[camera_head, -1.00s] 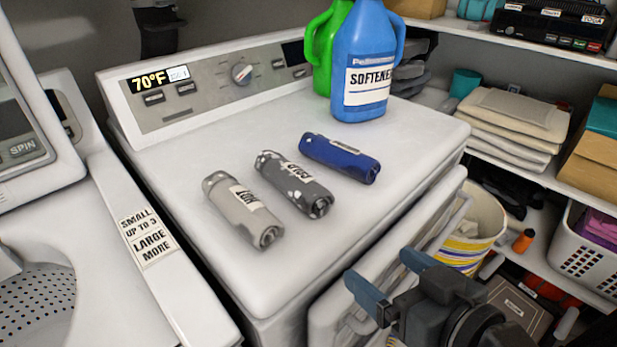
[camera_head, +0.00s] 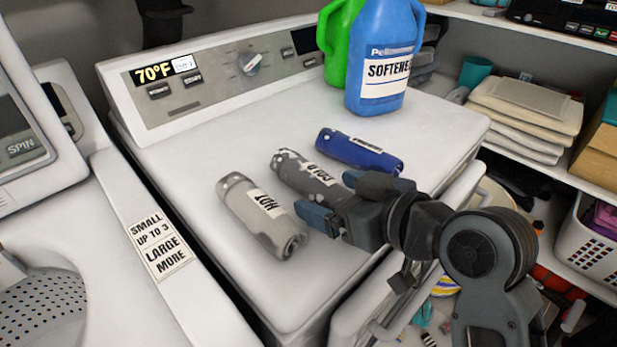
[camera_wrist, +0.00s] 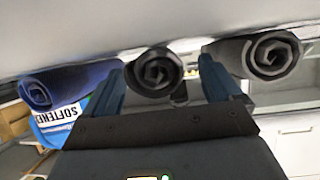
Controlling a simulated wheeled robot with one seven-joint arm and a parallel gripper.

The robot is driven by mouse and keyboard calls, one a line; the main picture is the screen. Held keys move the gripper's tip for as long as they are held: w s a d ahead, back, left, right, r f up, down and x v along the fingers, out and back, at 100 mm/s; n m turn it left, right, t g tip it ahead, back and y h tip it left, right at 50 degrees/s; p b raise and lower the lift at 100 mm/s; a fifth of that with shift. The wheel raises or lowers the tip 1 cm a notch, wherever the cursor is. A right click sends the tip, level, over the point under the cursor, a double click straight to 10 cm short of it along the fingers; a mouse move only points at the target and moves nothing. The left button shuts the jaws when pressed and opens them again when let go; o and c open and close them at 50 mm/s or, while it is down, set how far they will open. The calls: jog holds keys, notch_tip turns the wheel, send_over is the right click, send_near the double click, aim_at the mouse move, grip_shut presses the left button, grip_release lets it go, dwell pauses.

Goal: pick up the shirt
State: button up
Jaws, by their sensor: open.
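Three rolled-up cloths that look like rolled shirts lie side by side on the white machine top. The light grey one (camera_head: 262,217) has a label that seems to read HOT. The dark grey one (camera_head: 306,176) is in the middle, its label partly readable. The blue one (camera_head: 360,152) is on the right. My gripper (camera_head: 328,194) is open and empty at the near end of the dark grey roll. In the wrist view, the dark grey roll's spiral end (camera_wrist: 155,73) sits between my fingertips, with the blue roll (camera_wrist: 65,85) to the left and the light grey roll (camera_wrist: 265,55) to the right.
A blue softener bottle (camera_head: 382,60) and a green bottle (camera_head: 338,40) stand at the back right of the machine top. The control panel (camera_head: 215,75) runs along the back. Shelves with folded cloths (camera_head: 525,110) and a white basket (camera_head: 588,250) are at right.

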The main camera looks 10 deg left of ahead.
jog(key=shift+x, duration=0.9)
jog(key=c, duration=1.2)
jog(key=shift+o, duration=0.2)
jog(key=shift+r, duration=0.1)
